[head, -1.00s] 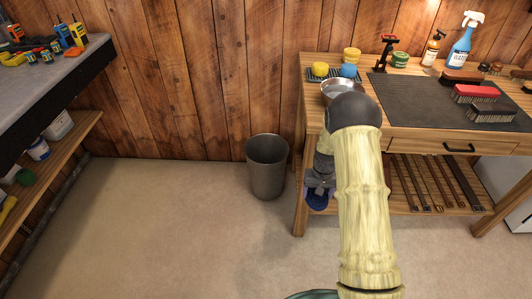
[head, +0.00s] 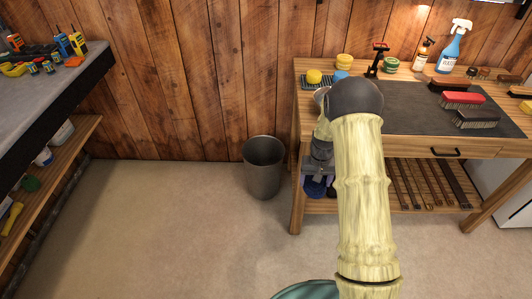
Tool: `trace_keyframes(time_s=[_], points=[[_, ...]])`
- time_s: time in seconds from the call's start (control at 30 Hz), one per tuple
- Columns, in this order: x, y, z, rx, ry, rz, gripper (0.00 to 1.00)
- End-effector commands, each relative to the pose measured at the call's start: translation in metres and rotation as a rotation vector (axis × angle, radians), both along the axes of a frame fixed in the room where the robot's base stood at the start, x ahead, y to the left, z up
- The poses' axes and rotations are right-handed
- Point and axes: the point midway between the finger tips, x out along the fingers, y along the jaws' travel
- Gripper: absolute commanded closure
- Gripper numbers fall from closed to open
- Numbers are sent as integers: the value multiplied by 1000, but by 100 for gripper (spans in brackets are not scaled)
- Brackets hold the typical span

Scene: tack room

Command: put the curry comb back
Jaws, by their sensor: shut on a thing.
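My gripper (head: 317,174) points down at the left end of the wooden bench, in front of its lower shelf. It is shut on a dark blue, rounded thing, which looks like the curry comb (head: 315,188). My own arm covers part of the gripper and the bench behind it, so the exact grip is hard to see. The comb hangs below the bench top, near the left front leg.
The wooden bench (head: 402,145) carries a dark mat (head: 410,119) with several brushes, including a red one (head: 462,99). A grey bin (head: 263,167) stands left of the bench. Open floor lies in front.

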Motion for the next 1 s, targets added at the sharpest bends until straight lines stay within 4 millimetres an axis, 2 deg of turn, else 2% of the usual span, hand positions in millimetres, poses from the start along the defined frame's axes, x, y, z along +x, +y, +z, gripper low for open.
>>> trace_keyframes(time_s=[0.17,0.4,0.5,1.0], points=[[-14,0,11,0,0,-1,66],[-57,0,37,0,0,-1,66],[-65,0,41,0,-1,0,66],[-66,0,41,0,0,-1,66]])
